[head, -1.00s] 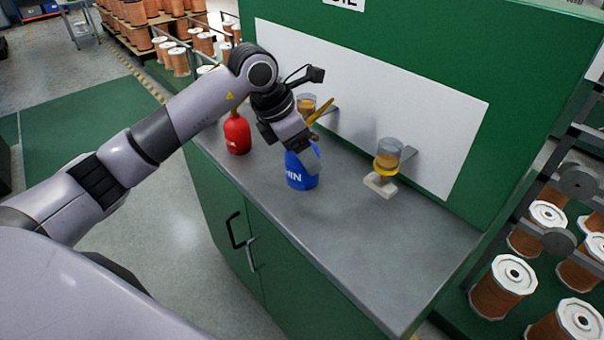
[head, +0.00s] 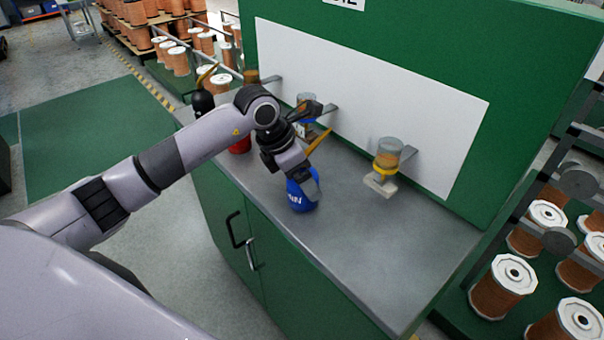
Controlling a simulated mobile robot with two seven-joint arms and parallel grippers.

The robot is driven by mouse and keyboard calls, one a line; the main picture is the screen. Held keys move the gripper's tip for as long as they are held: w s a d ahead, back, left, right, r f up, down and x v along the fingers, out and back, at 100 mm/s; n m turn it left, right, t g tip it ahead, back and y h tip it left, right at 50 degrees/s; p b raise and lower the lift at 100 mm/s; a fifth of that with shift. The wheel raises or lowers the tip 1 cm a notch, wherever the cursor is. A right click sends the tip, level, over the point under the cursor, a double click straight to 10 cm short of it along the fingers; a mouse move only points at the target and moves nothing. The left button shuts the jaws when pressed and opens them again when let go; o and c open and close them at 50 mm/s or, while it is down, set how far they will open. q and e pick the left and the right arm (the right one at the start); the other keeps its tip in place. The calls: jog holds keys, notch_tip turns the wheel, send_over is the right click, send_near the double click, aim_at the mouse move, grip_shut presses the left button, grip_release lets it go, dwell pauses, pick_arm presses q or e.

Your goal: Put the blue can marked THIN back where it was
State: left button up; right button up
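The blue can (head: 300,202) with white lettering, of which only the end "IN" shows, is at the middle of the grey bench top, near its front edge. It looks slightly tilted. A yellow spout (head: 319,140) sticks up behind my wrist and seems to belong to it. My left gripper (head: 305,180) is around the upper part of the blue can and appears shut on it; one grey finger shows on the can's right side. Whether the can's base touches the bench (head: 365,235) I cannot tell. My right gripper is not in view.
A red can (head: 241,146) is partly hidden behind my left forearm, with a black can (head: 203,102) farther left. Oiler cups with amber liquid (head: 387,155) stick out from the white wall panel (head: 440,130). The bench's right part is clear.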

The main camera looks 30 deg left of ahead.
pick_arm(q)
jog(key=shift+r, duration=0.2)
jog(key=v, duration=1.2)
jog(key=shift+d+f, duration=0.1)
jog(key=shift+d, duration=0.05)
